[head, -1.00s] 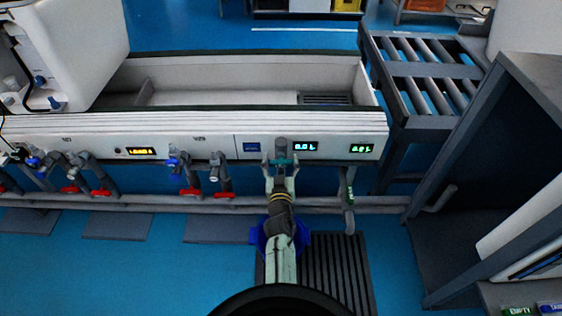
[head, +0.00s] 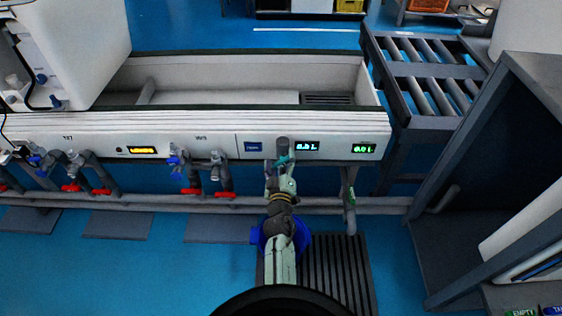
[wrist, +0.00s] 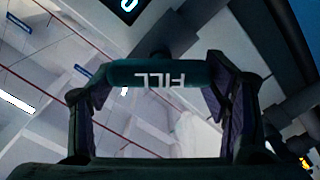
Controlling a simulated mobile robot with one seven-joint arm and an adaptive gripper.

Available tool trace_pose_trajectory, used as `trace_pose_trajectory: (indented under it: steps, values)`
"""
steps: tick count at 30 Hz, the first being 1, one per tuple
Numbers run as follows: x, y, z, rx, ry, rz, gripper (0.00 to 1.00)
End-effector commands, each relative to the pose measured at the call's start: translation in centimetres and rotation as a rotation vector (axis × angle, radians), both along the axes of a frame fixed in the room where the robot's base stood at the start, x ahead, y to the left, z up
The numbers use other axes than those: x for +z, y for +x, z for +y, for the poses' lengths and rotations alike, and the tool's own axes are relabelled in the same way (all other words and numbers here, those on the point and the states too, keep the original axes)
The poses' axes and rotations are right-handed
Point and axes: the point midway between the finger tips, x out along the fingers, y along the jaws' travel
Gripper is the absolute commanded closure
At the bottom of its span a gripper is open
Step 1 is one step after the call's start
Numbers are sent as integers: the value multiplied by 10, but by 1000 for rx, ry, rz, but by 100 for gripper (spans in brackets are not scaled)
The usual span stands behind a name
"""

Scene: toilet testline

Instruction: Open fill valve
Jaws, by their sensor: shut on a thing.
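The fill valve has a teal handle marked FILL, which shows upside down in the wrist view (wrist: 150,73). In the head view the handle (head: 284,161) sits below a grey valve body (head: 282,146) on the white bench front. My gripper (head: 280,168) is at the handle, and in the wrist view its two fingers (wrist: 155,95) stand at the handle's two ends, shut on it. The handle looks tilted in the head view, its right end higher. The valve's outlet is hidden behind my gripper and arm.
A grey drain pipe (head: 349,200) hangs to the right. Other taps with red handles (head: 226,195) are to the left. A blue bucket (head: 258,236) stands on the floor under my arm.

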Motion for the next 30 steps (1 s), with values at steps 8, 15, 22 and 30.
trace_pose_trajectory:
  steps: [8,15,22,30]
  values:
    - [2,1,0,-1,-25,-4,58]
    - [2,1,0,-1,-24,-4,58]
    - [1,1,0,0,-24,-3,17]
    - [1,0,0,0,-23,-1,10]
